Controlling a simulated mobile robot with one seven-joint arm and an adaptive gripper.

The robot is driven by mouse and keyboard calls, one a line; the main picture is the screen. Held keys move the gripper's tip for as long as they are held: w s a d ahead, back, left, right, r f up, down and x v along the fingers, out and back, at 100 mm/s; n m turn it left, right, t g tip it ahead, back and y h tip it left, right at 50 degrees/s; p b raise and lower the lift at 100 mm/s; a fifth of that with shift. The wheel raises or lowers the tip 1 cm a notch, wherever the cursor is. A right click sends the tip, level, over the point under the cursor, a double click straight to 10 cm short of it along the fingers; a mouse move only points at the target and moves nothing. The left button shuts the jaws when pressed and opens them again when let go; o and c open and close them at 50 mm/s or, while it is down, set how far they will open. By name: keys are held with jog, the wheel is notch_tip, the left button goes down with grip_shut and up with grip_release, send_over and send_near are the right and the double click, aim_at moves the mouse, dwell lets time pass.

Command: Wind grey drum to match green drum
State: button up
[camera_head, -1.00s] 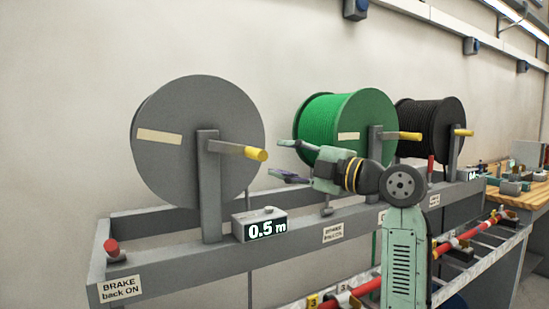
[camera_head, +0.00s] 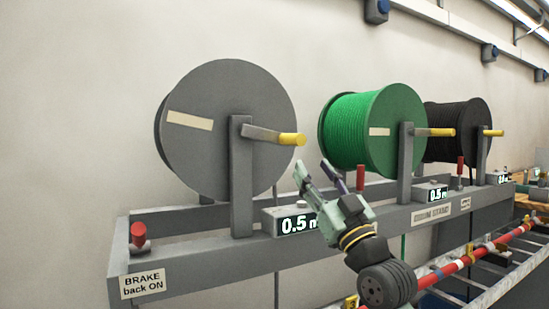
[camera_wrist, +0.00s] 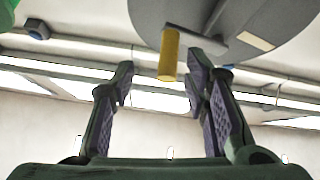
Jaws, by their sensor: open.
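The grey drum (camera_head: 225,140) stands on the rack at the left, with a pale label strip on its face. Its crank arm ends in a yellow handle (camera_head: 292,139) pointing right. The grey drum's counter (camera_head: 295,223) reads 0.5 m, partly covered by my gripper. The green drum (camera_head: 375,130) is to its right, with its own yellow handle (camera_head: 440,132) and a counter (camera_head: 432,194) that also starts 0.5. My gripper (camera_head: 328,172) is open and empty, below and right of the grey drum's handle. In the wrist view the handle (camera_wrist: 168,54) shows above and between the fingertips, apart from them.
A black drum (camera_head: 460,115) stands further right. A red knob (camera_head: 138,235) sits at the rack's left end above the "BRAKE back ON" label (camera_head: 142,283). Another red post (camera_head: 360,178) stands between the grey and green drums. Red pipe (camera_head: 480,255) runs along the lower right.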

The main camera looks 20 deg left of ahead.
aim_at(294, 139)
jog(key=w+a+r+p, duration=0.1)
jog(key=a+r, duration=0.1)
jog(key=a+r+m+p, duration=0.1)
jog(key=a+r, duration=0.1)
jog(key=w+a+r+m+t+p, duration=0.1)
jog(key=r, duration=0.2)
jog(key=shift+w+a+y+p, duration=0.3)
jog(key=shift+a+y, duration=0.1)
jog(key=shift+c, duration=0.3)
grip_shut()
dwell(0.6)
